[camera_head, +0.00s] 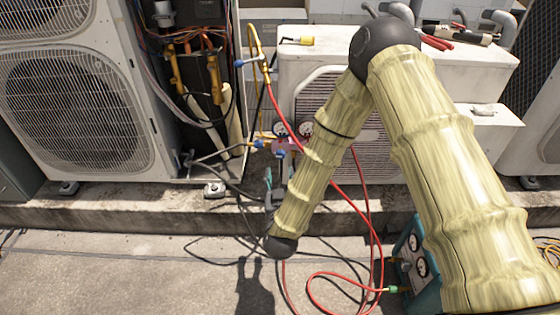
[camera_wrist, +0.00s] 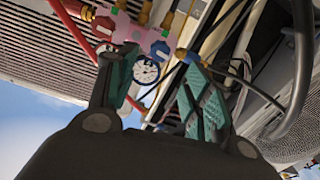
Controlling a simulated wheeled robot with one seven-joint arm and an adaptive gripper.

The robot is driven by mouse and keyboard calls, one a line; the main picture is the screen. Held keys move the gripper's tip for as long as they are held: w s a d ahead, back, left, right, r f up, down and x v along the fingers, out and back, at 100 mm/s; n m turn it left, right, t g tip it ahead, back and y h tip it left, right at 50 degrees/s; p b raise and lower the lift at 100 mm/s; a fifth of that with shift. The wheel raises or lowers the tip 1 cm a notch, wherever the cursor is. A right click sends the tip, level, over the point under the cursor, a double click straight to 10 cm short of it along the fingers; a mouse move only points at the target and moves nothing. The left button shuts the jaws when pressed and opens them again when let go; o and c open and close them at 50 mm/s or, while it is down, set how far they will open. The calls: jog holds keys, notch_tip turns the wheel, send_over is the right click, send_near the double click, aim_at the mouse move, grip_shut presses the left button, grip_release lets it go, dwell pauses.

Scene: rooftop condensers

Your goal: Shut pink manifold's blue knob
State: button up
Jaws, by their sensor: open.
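The pink manifold (camera_head: 284,144) hangs in front of the white condenser, with two round gauges above it. In the wrist view its pink body (camera_wrist: 128,28) crosses the upper left, with a white-faced gauge (camera_wrist: 146,70) below. A blue knob (camera_wrist: 160,50) shows at its near end, between my fingertips in the picture; contact cannot be told. Another blue part (camera_wrist: 182,54) is close to the right fingertip. My gripper (camera_wrist: 159,58) is open, its green-padded fingers apart and nothing held. In the head view my gripper (camera_head: 272,182) is just below the manifold, partly hidden by my arm.
Red hoses (camera_head: 372,215) loop from the manifold to a teal gauged unit (camera_head: 417,262) at lower right. Black cables run beside my gripper. The opened condenser (camera_head: 85,95) stands left, with exposed pipes (camera_head: 198,80). A concrete ledge (camera_head: 130,213) runs below; the front floor is partly clear.

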aim_at(280, 156)
jog(key=w+b, duration=0.3)
jog(key=w, duration=0.7)
jog(key=shift+w, duration=0.35)
jog(key=c, duration=1.1)
